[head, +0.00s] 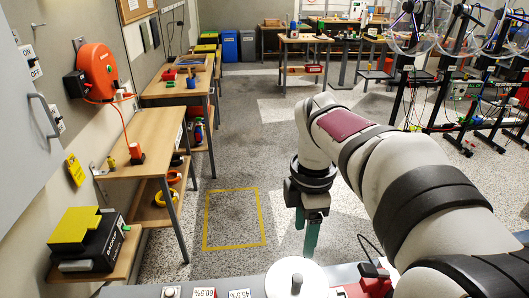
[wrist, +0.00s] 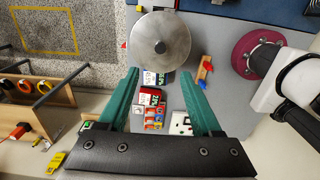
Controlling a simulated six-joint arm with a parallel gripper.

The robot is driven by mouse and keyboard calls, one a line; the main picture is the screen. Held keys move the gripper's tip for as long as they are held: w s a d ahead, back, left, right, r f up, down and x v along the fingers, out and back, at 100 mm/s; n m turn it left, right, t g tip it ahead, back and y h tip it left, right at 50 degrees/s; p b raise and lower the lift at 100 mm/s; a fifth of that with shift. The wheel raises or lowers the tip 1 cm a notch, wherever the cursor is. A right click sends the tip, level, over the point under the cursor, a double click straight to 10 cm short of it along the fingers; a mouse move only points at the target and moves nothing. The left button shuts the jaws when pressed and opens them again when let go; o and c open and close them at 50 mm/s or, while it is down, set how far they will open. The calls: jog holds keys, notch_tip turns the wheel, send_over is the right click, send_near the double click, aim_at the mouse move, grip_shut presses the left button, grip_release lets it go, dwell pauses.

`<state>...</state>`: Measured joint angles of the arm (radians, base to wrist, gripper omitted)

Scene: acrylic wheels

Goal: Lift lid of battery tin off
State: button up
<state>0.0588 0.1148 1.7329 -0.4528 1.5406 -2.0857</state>
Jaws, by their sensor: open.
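A round lid with a small dark knob at its centre, seemingly that of the battery tin, shows pale at the bottom edge of the head view (head: 278,286). In the wrist view the lid (wrist: 160,30) is a silver-grey disc, seen from above, and the tin's body under it is hidden. My gripper (wrist: 159,71) is open and empty, its green fingers spread wide. The knob lies just beyond the fingertips, between their lines and apart from them. In the head view my gripper (head: 309,250) points down above the lid's far side.
Printed percentage cards (head: 204,292) lie left of the lid. Small red-and-white items (wrist: 152,98) lie between the fingers in the wrist view. A red-and-wood piece (wrist: 205,70) and a maroon round part (wrist: 255,55) lie to the right. A wooden bench (head: 145,150) stands at left.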

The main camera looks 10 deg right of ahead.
aim_at(298, 277)
notch_tip(298, 277, down, 14)
jog(key=shift+f, duration=0.1)
grip_shut()
dwell(0.6)
